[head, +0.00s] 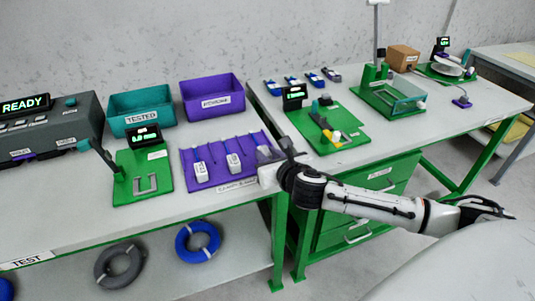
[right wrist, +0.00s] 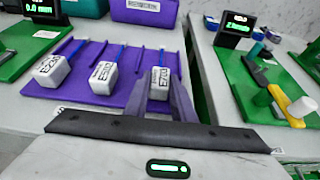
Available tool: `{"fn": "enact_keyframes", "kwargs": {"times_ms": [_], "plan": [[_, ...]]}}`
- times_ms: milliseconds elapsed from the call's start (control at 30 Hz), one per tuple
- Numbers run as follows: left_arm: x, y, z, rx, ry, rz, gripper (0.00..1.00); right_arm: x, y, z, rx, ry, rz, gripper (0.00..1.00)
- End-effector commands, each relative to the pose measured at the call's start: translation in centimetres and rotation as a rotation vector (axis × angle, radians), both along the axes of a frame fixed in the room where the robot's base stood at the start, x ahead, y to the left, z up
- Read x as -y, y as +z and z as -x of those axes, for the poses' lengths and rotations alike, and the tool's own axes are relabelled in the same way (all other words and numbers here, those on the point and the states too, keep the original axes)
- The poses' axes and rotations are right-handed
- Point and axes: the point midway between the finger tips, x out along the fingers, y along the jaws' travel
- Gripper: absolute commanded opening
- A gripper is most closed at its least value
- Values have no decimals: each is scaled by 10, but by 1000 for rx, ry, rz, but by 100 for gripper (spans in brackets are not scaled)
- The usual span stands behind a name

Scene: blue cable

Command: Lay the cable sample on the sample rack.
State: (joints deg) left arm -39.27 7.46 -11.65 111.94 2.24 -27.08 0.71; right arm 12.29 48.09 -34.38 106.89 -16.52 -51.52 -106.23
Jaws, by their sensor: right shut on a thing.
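The purple sample rack (head: 216,152) lies flat on the left bench near its right end. Two white-tagged cable samples lie in its slots: one at left (head: 200,172) and one in the middle (head: 233,162). My right gripper (head: 266,156) is over the rack's right end. In the right wrist view its purple-grey fingers (right wrist: 163,100) are shut on a third cable sample (right wrist: 160,78), with a white tag and blue cable. That sample lines up with the right part of the rack (right wrist: 128,62); whether it touches the rack I cannot tell. My left gripper is out of view.
A teal bin (head: 140,112) and a purple bin (head: 212,97) stand behind the rack. A green gauge stand (head: 143,178) is to its left. Across a gap, the right bench holds a green fixture board (head: 325,130) and several small cable samples (head: 302,80).

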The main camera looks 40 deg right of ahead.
Motion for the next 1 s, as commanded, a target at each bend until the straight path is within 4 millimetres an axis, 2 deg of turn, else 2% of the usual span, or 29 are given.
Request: {"fn": "enact_keyframes", "kwargs": {"times_ms": [467, 500, 600, 1000], "plan": [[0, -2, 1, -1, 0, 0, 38, 0, -4, 0, 0, 0, 0, 0], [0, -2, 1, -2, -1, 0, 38, 0, -4, 0, 0, 0, 0, 30], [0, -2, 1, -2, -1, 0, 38, 0, -4, 0, 0, 0, 0, 45], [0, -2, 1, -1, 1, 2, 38, 0, -4, 0, -1, 0, 1, 45]]}}
